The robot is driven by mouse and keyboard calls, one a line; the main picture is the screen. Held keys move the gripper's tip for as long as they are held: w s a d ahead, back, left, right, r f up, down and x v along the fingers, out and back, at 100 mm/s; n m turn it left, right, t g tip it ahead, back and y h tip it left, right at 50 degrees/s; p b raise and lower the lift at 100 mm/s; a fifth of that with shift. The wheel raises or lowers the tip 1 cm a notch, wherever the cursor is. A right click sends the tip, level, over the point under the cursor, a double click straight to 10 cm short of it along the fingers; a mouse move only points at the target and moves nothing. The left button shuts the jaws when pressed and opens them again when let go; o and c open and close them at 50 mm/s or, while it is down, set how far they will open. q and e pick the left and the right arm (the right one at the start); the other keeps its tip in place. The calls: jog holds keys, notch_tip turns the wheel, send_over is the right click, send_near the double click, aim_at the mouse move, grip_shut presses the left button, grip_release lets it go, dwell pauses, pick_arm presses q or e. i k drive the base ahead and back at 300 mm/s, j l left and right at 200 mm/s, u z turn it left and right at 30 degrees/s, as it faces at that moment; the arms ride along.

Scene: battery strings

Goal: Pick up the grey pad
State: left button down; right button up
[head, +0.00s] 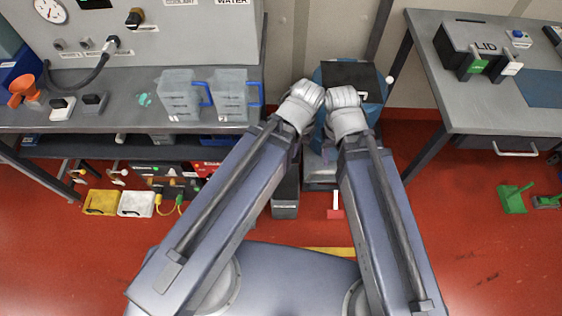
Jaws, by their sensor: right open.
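A small dark pad with a grey top (95,101) lies on the left bench, which may be the grey pad. Beside it on its left lies a similar piece with a white top (62,107). My right gripper (346,103) is at the end of my arm, in front of the blue bin, far to the right of the pad; its fingertips are hard to make out. My left gripper's end (302,98) is close beside it, with its fingers hidden by the wrist. I see nothing held.
Two clear jugs with blue handles (231,95) stand on the left bench (135,118). A blue bin with a black top (353,76) stands between the benches. The right bench (463,110) carries a lidded dark box (455,48). A green piece (513,199) lies on the red floor.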

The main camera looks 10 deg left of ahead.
aim_at(95, 103)
jog(key=u, duration=1.85)
